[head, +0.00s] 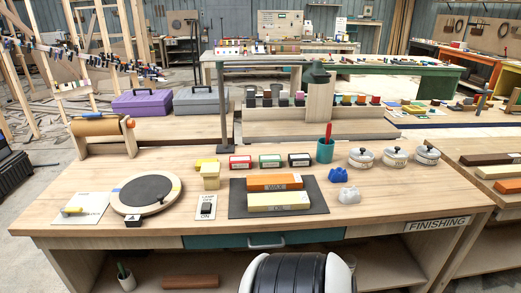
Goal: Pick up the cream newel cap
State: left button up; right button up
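Neither of my grippers shows in the head view, so nothing is seen touching the block.
A round turntable (174,192) and a lamp switch plate (206,208) are near the block. Small labelled boxes (271,161) stand behind the dark mat (238,208), which holds orange and cream blocks. A teal cup (325,152) and lidded pots (361,158) stand right.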

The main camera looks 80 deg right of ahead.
aim_at(210, 171)
jog(key=z, duration=2.05)
